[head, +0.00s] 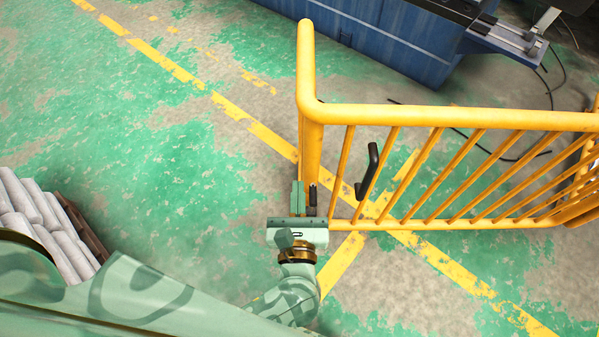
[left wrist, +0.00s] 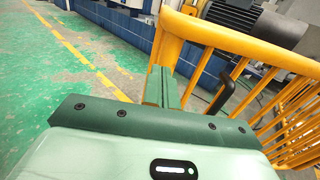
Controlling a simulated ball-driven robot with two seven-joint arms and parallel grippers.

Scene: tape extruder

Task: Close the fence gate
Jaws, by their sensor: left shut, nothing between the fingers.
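A yellow barred fence panel (head: 440,116) with a black handle (head: 370,170) runs from a bent corner to the right in the head view. I take the panel with the handle to be the gate. In the left wrist view its bars (left wrist: 290,115) and the black handle (left wrist: 222,92) show at right. My left gripper (head: 306,188) is shut and empty, close beside the corner post, left of the handle. Its green fingers (left wrist: 161,85) overlap the yellow post in the left wrist view. I cannot tell whether they touch it. My right gripper is not in view.
Another rail (head: 306,60) runs away from the corner toward a blue machine (head: 375,35) at the back. More yellow fence (head: 590,150) stands at far right. White rolls (head: 45,225) lie on a pallet at left. The green floor (head: 110,110) at left is largely clear.

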